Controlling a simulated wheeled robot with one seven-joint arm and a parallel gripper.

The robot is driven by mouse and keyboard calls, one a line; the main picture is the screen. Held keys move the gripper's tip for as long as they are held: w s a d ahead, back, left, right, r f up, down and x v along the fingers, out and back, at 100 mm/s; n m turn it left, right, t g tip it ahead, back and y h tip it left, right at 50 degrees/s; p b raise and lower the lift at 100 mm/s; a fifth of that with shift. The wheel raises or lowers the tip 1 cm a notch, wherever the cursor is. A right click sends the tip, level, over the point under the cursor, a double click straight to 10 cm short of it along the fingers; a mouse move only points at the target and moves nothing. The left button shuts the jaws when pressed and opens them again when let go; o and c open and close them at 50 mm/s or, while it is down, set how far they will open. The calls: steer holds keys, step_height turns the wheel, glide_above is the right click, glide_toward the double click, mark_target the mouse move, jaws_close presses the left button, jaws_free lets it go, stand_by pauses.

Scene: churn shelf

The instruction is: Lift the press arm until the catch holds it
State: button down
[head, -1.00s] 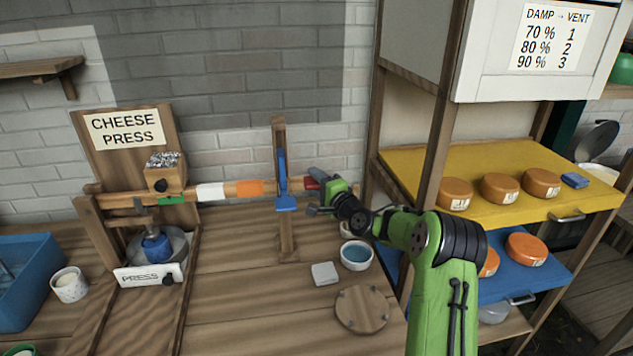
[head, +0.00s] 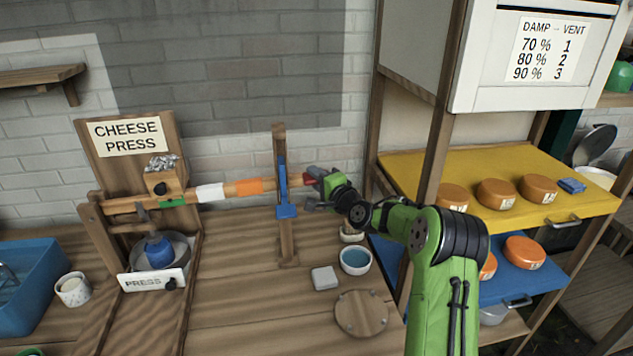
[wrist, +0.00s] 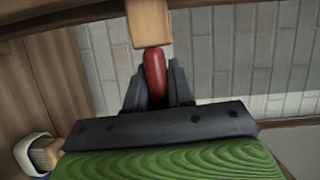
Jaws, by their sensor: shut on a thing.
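The press arm (head: 225,190) is a long wooden bar with white, orange and green bands. It slopes gently up to the right from the cheese press, over a blue plunger (head: 158,253). The blue catch (head: 283,185) is on an upright wooden post (head: 280,140); the arm crosses it above its lower block. I cannot tell whether the catch bears the arm. My gripper (head: 316,180) is shut on the red grip at the arm's right end. The wrist view shows this red grip (wrist: 154,72) between the dark fingers, with the wooden bar beyond.
A blue bowl (head: 355,261), a pale block (head: 324,278) and a round wooden board (head: 361,313) lie on the bench below my arm. A shelf post (head: 432,130) stands close behind my arm. Cheeses stand on yellow and blue shelves at right.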

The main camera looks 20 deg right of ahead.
step_height(320, 180, up, 14)
steer(key=a+n+p, duration=0.2)
steer(key=p, duration=0.5)
steer(key=shift+w+a+n+g, duration=0.25)
steer(key=shift+a+n+g, duration=0.05)
steer(key=c, duration=1.1)
jaws_free()
steer(key=shift+f, duration=0.1)
steer(key=shift+h, duration=0.3)
steer(key=s+d+b, duration=0.1)
steer(key=s, duration=0.4)
steer(key=s+d+r, duration=0.1)
steer(key=s, duration=0.4)
steer(key=s+b, duration=0.1)
steer(key=s, duration=0.4)
steer(key=shift+s+d+r+b, duration=0.2)
steer(key=shift+d+r+b, duration=0.1)
steer(key=shift+d+r, duration=0.1)
steer(key=shift+f, duration=0.1)
